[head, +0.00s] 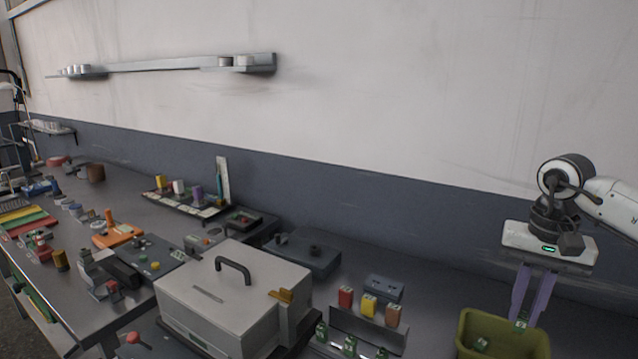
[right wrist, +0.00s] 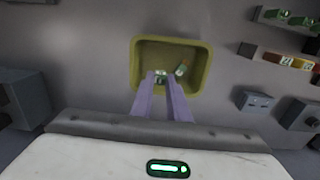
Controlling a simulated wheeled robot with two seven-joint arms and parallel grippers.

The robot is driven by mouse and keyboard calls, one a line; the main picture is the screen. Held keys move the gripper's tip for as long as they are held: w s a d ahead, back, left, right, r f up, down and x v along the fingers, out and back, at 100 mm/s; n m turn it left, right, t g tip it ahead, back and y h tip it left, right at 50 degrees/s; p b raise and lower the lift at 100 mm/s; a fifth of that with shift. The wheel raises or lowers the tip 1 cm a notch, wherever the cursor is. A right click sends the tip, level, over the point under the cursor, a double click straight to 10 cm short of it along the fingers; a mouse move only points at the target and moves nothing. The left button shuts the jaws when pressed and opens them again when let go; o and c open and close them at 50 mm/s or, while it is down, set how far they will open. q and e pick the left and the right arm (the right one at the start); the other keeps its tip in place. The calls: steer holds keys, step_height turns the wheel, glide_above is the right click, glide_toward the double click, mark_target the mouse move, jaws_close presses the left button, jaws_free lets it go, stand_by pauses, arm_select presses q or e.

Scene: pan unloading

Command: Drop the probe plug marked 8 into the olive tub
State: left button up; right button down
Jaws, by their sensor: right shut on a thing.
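The olive tub (head: 503,346) stands at the lower right of the head view, and it also shows in the right wrist view (right wrist: 207,70). My right gripper (head: 522,318) points down over the tub, its purple fingers shut on a small green and white plug (head: 520,325). In the right wrist view the held plug (right wrist: 160,77) sits between the fingertips, within the tub's outline. Its marking is too small to read. Another green and white plug (right wrist: 181,69) lies tilted inside the tub, and it also shows in the head view (head: 480,344). My left gripper is not in view.
Left of the tub, a rack (head: 368,326) holds red, yellow and brown plugs, with several green ones in front. A grey box (head: 384,288) stands behind it. A large lidded case (head: 233,297) stands further left. The wall runs behind the bench.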

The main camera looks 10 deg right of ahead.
steer(key=shift+f, duration=1.95)
steer(key=c, duration=1.6)
jaws_free()
step_height(320, 180, up, 10)
steer(key=shift+r+b, duration=0.2)
steer(key=shift+b, duration=0.2)
